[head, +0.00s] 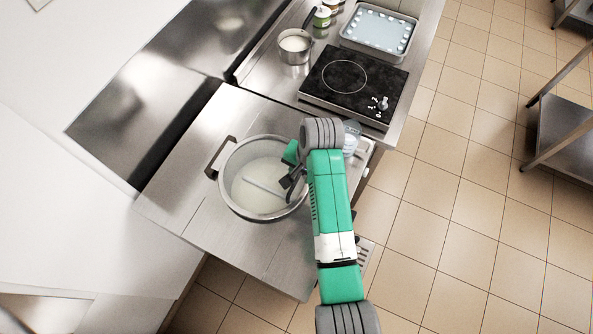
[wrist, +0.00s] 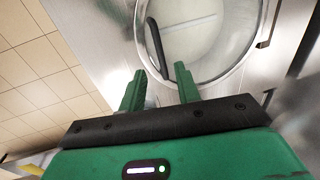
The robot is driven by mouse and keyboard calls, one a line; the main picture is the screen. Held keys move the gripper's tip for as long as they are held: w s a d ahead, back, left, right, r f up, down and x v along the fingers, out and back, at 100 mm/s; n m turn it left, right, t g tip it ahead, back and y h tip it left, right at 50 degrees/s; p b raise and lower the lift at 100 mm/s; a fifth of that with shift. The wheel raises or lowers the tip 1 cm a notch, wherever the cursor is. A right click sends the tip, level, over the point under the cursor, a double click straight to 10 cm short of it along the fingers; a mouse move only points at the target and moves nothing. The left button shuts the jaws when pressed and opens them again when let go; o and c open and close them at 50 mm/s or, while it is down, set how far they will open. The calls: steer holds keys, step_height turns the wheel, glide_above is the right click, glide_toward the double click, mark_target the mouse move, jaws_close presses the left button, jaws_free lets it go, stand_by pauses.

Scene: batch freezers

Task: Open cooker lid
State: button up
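The cooker (head: 224,190) is a round metal vessel set in the steel worktop, with pale contents visible inside its rim. It also shows in the wrist view (wrist: 252,55), where a clear round cover seems to lie over it. A curved black handle (wrist: 156,48) stands at its near edge, just beyond my fingertips. My gripper (wrist: 158,76) is open, its two green fingers apart with the lower end of the handle lined up between them. Whether they touch it I cannot tell. In the head view my gripper (head: 291,178) is over the cooker's right side, partly hidden by my arm.
A dark bracket handle (head: 216,158) stands left of the cooker. A black hob (head: 354,80), a saucepan (head: 295,46) and a tray (head: 379,29) sit at the back. Tiled floor (head: 450,190) lies open on the right, with a steel table (head: 565,130) beyond.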

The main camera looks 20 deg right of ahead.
mark_target(297, 179)
steer(key=f, duration=0.3)
steer(key=w+f, duration=0.1)
steer(key=f, duration=0.1)
steer(key=shift+a+f, duration=0.3)
jaws_close()
